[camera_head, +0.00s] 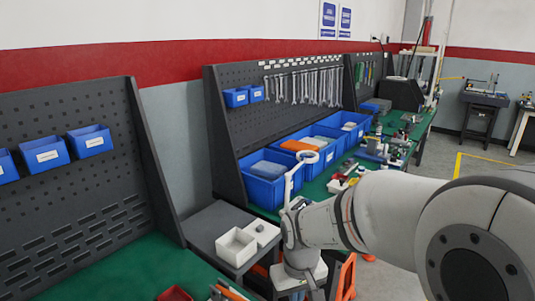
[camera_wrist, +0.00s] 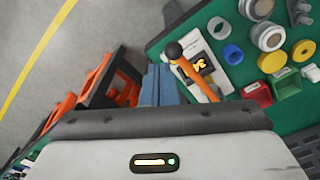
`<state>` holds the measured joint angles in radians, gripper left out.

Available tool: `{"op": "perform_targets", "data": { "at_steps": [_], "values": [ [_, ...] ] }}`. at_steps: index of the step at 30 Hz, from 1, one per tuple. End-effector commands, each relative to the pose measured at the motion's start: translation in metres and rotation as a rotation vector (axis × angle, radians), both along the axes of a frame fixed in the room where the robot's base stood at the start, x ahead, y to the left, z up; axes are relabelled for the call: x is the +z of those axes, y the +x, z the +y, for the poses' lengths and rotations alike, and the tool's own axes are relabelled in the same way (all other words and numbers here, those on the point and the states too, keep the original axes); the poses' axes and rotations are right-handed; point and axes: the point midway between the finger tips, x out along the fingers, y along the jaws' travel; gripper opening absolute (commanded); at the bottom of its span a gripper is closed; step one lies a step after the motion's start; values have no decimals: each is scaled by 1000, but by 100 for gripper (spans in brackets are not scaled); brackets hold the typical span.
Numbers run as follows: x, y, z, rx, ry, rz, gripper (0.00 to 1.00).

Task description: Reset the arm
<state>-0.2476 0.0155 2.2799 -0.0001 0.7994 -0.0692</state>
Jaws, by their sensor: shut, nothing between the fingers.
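My arm reaches in from the right in the head view, and its end with my gripper (camera_head: 302,272) is low at the centre, beside the grey stand (camera_head: 205,222). The gripper is small there and partly obscured, but it looks shut with nothing held. In the wrist view a pale housing with a small lit display fills the bottom edge, and the fingertips are hard to make out.
A white open box (camera_head: 237,246) sits on the stand. Blue bins (camera_head: 268,190) line the green bench under a tool pegboard (camera_head: 230,125). In the wrist view, rings and small parts crowd the green bench (camera_wrist: 240,40); grey floor (camera_wrist: 75,70) is at left.

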Motion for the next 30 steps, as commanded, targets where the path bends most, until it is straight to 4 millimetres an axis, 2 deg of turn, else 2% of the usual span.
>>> {"op": "perform_targets", "data": {
  "at_steps": [1,6,10,15,20,30],
  "values": [
    [15,-8,-12,-35,7,-30,0],
    [50,-43,-49,-149,23,-109,0],
    [68,-70,-69,-229,31,-162,0],
    [78,-95,-84,-296,36,-207,0],
    [81,-104,-89,-320,37,-223,0],
    [81,-104,-89,-320,37,-223,0]
  ]
}}
